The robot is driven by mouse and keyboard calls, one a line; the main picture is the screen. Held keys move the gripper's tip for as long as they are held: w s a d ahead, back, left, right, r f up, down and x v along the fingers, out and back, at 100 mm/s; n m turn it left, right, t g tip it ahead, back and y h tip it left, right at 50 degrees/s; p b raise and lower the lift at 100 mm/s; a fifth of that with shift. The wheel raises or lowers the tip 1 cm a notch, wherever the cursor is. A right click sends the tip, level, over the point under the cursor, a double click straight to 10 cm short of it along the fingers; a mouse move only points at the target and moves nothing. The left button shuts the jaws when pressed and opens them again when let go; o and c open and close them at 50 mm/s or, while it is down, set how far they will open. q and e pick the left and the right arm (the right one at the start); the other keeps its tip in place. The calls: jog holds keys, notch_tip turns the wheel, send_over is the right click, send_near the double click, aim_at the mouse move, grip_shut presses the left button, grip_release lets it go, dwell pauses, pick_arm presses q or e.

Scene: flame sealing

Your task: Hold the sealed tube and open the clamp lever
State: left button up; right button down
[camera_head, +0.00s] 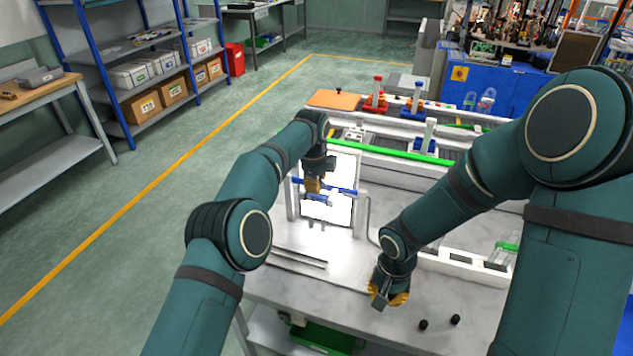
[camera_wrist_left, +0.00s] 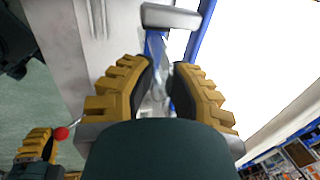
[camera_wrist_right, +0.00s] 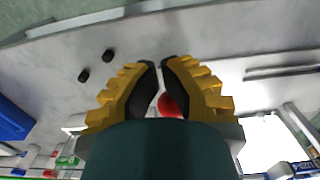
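My left gripper (camera_head: 313,199) is at the upright frame, its fingers close together on a clear, narrow tube (camera_wrist_left: 157,88). Small clear pieces of the tube show just below that gripper in the head view. My right gripper (camera_head: 388,297) is low over the front of the table, fingertips nearly together. A red ball knob (camera_wrist_right: 168,105) shows behind its finger gap, partly covered. In the left wrist view the red knob (camera_wrist_left: 60,133), on a thin rod, is right beside the right gripper (camera_wrist_left: 40,145); contact is unclear. The clamp itself is not clearly visible.
A bright white panel (camera_head: 330,195) stands behind the left gripper, with a blue bar (camera_head: 345,191) across it. Two black caps (camera_head: 423,325) lie on the table's front right. A white rack (camera_head: 465,264) stands right of the right gripper. Thin metal rods (camera_head: 300,257) lie left.

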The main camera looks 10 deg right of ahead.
pick_arm(q)
grip_shut()
pick_arm(e)
jog(key=shift+w, duration=0.1)
jog(key=shift+w+d+r, duration=0.3)
jog(key=shift+w+d, duration=0.1)
jog(key=shift+w, duration=0.15)
jog(key=shift+w+d+r, duration=0.3)
jog(key=shift+w+d, duration=0.05)
jog(key=shift+w, duration=0.2)
jog(key=shift+w+d+r, duration=0.3)
jog(key=shift+w+d, duration=0.1)
jog(key=shift+w, duration=0.2)
jog(key=shift+w+d+r, duration=0.3)
jog(key=shift+w+d, duration=0.05)
jog(key=shift+w, duration=0.35)
jog(key=shift+w+d+r, duration=0.45)
jog(key=shift+w+d, duration=0.05)
jog(key=shift+w, duration=0.2)
